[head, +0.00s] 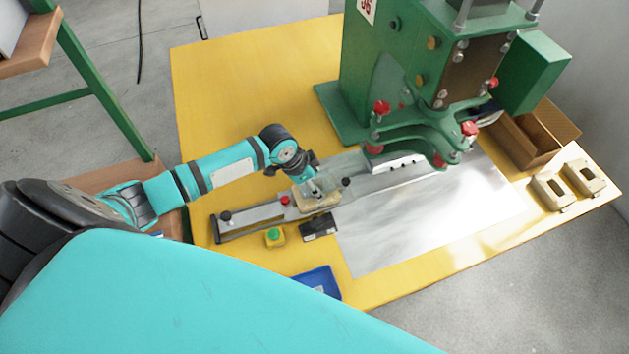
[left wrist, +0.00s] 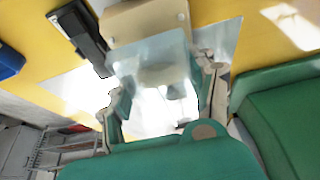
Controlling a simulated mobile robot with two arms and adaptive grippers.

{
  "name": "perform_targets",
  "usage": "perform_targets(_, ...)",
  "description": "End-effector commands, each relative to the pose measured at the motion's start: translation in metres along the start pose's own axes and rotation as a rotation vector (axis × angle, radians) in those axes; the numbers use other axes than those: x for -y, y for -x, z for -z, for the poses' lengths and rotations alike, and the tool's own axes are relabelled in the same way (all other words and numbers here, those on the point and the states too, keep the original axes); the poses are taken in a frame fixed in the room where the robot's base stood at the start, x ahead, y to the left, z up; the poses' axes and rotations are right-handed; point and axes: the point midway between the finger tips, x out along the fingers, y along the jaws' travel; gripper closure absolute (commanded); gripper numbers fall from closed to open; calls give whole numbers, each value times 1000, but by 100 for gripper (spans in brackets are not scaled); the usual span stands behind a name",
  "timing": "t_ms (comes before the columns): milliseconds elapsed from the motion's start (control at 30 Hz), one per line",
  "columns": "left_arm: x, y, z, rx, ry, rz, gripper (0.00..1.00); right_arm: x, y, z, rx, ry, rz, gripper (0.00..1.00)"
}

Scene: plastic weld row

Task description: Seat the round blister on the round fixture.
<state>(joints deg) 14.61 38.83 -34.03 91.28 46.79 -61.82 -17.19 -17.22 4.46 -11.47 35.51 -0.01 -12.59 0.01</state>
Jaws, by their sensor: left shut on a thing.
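My left gripper (head: 312,184) is shut on a clear, see-through blister (left wrist: 150,62). In the left wrist view the gripper's fingers (left wrist: 165,92) stand on either side of the blister. A beige fixture (head: 318,201) sits on the grey slide rail, close to the gripper. It also shows at the top of the left wrist view (left wrist: 145,22); its round shape is hard to make out. I cannot tell whether the blister touches it. My right gripper is not in view.
The green press (head: 365,75) stands behind the rail (head: 250,215). A green button box (head: 275,236), a black device (head: 318,227) and a blue tray (head: 318,280) lie in front. Two beige blocks (head: 552,190) and a cardboard box (head: 530,140) are at right.

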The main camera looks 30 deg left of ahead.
Motion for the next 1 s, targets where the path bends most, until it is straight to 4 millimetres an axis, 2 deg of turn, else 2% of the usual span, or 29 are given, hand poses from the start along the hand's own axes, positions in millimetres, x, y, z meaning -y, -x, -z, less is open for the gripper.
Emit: perform_targets(1000, 0, -12, -5, 1, 0, 0, 56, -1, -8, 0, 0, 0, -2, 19)
